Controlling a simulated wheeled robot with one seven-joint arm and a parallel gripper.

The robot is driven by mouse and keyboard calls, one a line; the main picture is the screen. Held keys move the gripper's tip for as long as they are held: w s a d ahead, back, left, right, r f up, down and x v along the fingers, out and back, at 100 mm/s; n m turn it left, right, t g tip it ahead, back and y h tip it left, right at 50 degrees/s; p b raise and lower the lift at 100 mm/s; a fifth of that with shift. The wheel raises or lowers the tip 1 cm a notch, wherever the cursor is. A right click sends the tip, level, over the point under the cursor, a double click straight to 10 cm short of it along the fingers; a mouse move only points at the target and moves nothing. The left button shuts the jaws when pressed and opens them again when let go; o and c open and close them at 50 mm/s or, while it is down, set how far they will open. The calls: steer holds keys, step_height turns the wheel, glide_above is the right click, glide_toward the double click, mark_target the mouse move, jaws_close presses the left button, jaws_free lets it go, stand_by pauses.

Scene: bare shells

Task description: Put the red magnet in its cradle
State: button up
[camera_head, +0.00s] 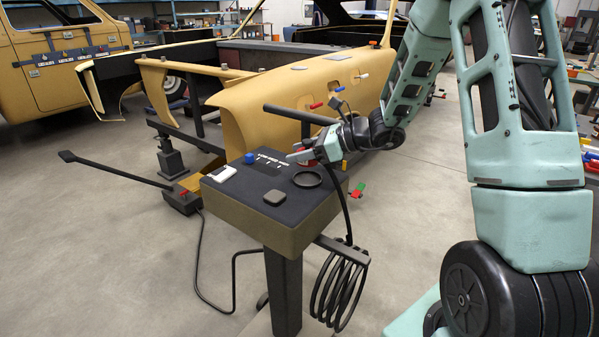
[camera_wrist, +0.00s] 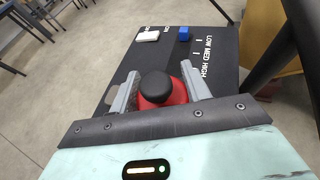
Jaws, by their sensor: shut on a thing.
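My gripper (camera_head: 306,157) is over the back right part of a dark-topped pedestal. In the wrist view my gripper (camera_wrist: 160,72) has its two grey fingers on either side of the red magnet (camera_wrist: 176,96), which has a round black knob on top. A bit of the red magnet (camera_head: 304,151) shows at the fingers in the head view, mostly hidden by them. A round, dark, rimmed dish (camera_head: 307,179), which looks like the cradle, sits on the pedestal just in front of and below my gripper. Whether the magnet touches the pedestal top cannot be told.
A yellow car shell (camera_head: 250,110) stands close behind.

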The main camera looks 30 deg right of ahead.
mark_target(301, 179)
steer(key=shift+f, duration=2.45)
steer(key=shift+f, duration=0.1)
steer(key=o, duration=1.2)
steer(key=shift+f, duration=0.1)
steer(key=shift+c, duration=0.2)
